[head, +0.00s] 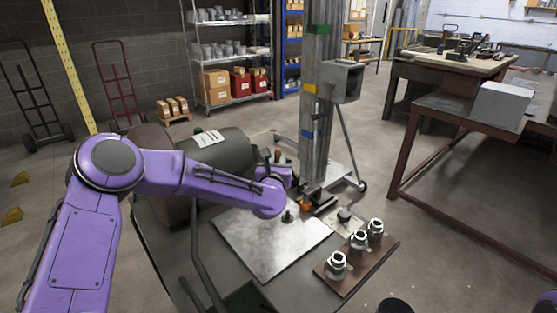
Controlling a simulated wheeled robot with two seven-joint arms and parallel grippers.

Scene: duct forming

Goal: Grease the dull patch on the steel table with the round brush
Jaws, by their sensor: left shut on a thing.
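The steel table (165,232) is dark grey and in front of me. A pale, mottled grey square, seemingly the dull patch (262,243), lies on its top. My left gripper (284,180) is above the far part of this patch, mostly hidden by my purple wrist. It is shut on what looks like the round brush (287,215), held roughly upright. Its dark lower end shows below my wrist, at or just above the patch; I cannot tell if they touch. A tan tip shows above the gripper. My right gripper is not in view.
A brown board (358,267) with three metal fittings lies right of the patch. A small pale pad (345,223) with a dark round item lies behind it.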

